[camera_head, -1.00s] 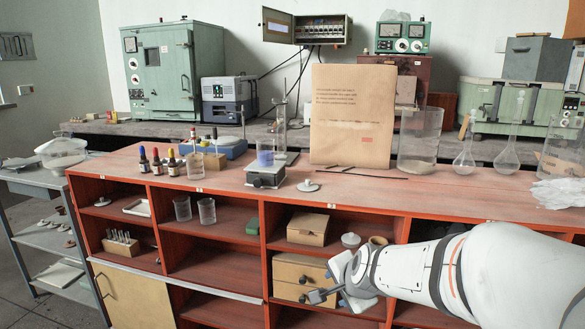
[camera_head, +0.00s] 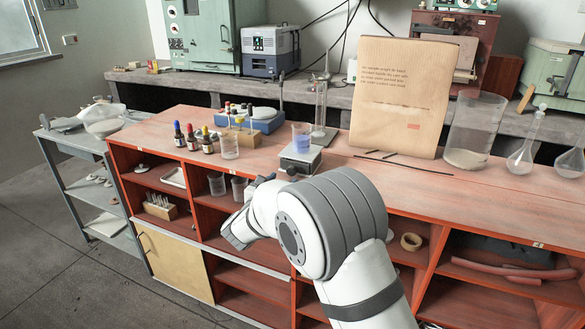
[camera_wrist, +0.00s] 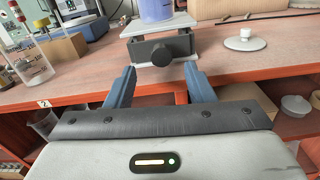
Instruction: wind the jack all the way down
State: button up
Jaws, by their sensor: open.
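The lab jack (camera_head: 300,162) stands near the front edge of the red-brown bench top, with a beaker of blue-violet liquid (camera_head: 301,138) on its top plate. In the wrist view the jack (camera_wrist: 143,52) shows its dark front knob (camera_wrist: 172,48) facing me, and the beaker's lower part (camera_wrist: 157,9) is above it. A gap shows between top plate and dark body. My gripper (camera_wrist: 160,72) is open and empty, its blue fingers spread left and right in front of the knob, apparently short of it. In the head view my wrist hides most of the gripper.
A white knobbed lid (camera_wrist: 245,40) lies right of the jack. Dropper bottles (camera_head: 192,138) and an empty beaker (camera_head: 229,145) stand to the left. A tall cylinder (camera_head: 320,108) stands behind. A paper bag (camera_head: 400,90) and thin rods (camera_head: 400,163) are to the right.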

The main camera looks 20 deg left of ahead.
aim_at(291, 172)
jog(key=w, duration=0.6)
jog(key=shift+d, duration=0.3)
jog(key=shift+c, duration=0.4)
jog(key=c, duration=0.9)
jog(key=shift+f, duration=0.1)
